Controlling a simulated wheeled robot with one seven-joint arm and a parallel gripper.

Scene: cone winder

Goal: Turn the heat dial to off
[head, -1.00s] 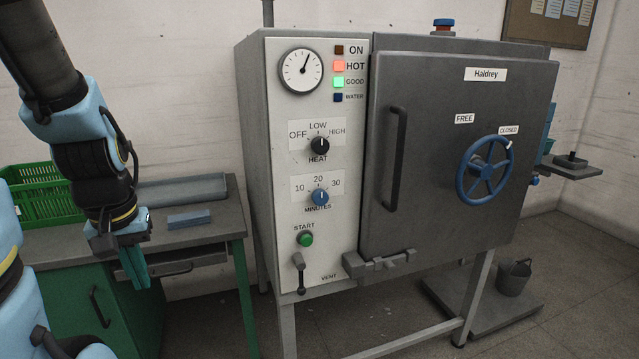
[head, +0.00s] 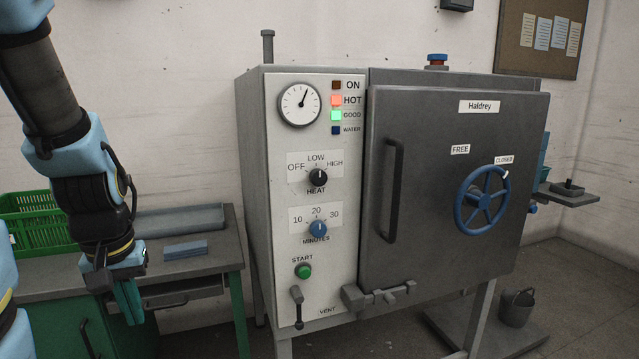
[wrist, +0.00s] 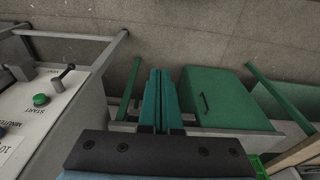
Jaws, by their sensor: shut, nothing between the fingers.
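The heat dial (head: 318,177) is a black knob on the pale control panel of the grey machine, under OFF, LOW and HIGH marks. Its white pointer line is up, toward LOW. My gripper (head: 128,302) hangs pointing down at the left, in front of the bench and well apart from the dial. Its teal fingers also show in the wrist view (wrist: 161,100), closed together with nothing between them. The heat dial is not in the wrist view.
A blue minutes dial (head: 318,229), a green start button (head: 303,271) and a vent lever (head: 297,307) sit below. The door handle (head: 393,190) projects to the right. A bench (head: 215,262) with a green crate (head: 40,222) stands left. The HOT and GOOD lamps glow.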

